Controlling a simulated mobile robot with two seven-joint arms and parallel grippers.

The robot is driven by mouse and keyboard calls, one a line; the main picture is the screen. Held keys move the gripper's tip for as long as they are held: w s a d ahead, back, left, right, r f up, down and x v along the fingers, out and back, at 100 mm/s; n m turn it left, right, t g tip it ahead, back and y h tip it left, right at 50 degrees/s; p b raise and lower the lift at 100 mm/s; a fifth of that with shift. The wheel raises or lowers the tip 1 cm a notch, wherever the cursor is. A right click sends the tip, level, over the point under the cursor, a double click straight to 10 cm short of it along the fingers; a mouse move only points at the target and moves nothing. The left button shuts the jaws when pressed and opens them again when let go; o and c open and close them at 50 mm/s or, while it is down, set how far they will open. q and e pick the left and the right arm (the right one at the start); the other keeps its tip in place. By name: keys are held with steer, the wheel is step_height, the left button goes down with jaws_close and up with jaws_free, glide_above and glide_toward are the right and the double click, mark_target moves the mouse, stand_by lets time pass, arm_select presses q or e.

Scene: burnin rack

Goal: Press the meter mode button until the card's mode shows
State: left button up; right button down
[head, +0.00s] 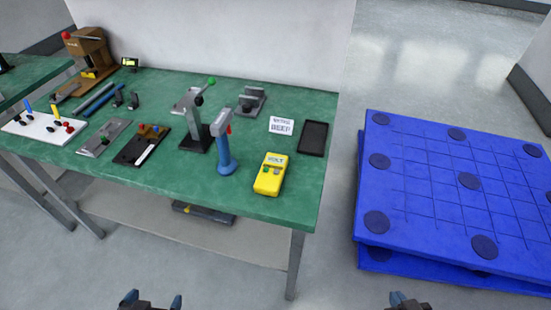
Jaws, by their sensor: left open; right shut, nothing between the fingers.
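The yellow meter (270,174) lies near the front right of the green table (311,180). My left gripper (150,301) is open and empty at the bottom edge, in front of the table. My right gripper (397,298) is shut and empty at the bottom edge, right of the table. Both are well away from the meter.
A blue-handled tool (224,150) stands just left of the meter. A dark tray (314,138) lies behind it to the right. A lever press (195,130) and several fixtures fill the left. Blue pallets (450,195) sit on the floor at right.

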steer(key=shift+a, duration=0.2)
steer(key=shift+s+d+f, duration=0.1)
steer(key=shift+s+f, duration=0.05)
steer(key=shift+s, duration=0.2)
